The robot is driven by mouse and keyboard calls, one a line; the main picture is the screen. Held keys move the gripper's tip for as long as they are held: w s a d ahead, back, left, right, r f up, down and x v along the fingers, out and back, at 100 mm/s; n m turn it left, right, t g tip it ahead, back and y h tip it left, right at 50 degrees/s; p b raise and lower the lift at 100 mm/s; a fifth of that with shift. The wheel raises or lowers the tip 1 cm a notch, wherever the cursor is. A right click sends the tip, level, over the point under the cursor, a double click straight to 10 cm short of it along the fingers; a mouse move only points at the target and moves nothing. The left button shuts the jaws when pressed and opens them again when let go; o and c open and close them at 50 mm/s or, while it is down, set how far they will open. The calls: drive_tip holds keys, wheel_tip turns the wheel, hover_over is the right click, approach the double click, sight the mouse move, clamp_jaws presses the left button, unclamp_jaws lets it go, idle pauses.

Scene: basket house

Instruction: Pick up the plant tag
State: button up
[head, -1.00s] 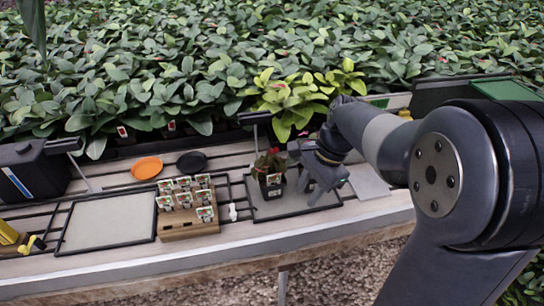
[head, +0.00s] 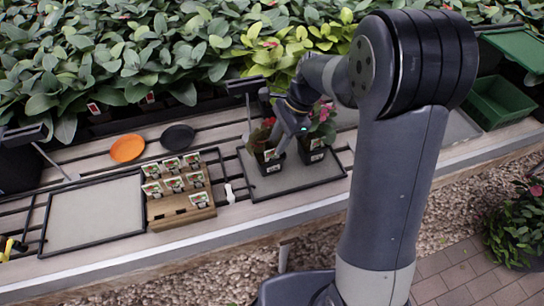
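Several small white plant tags with green and red prints stand in rows in a wooden block (head: 182,213); one of these plant tags (head: 200,199) is alone in the front row. To the right, two black pots stand on a dark-rimmed grey tray (head: 285,184): a left pot (head: 270,164) and a right pot (head: 313,154), both with leafy plants and pale labels. My gripper (head: 280,150) points down between the two plants, right of the wooden block. Its fingers are small and partly lost against the dark pots, so its opening cannot be told.
An empty grey tray (head: 92,214) lies left of the block. An orange dish (head: 127,148) and a black dish (head: 178,137) lie behind it. A small white object (head: 230,193) lies between block and right tray. A green crate (head: 498,102) stands far right.

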sight(272, 150)
drive_tip(key=x, duration=0.4)
drive_tip(key=shift+w+a+f, duration=0.15)
drive_tip(key=shift+a+f, duration=0.05)
drive_tip(key=shift+c, duration=0.2)
clamp_jaws()
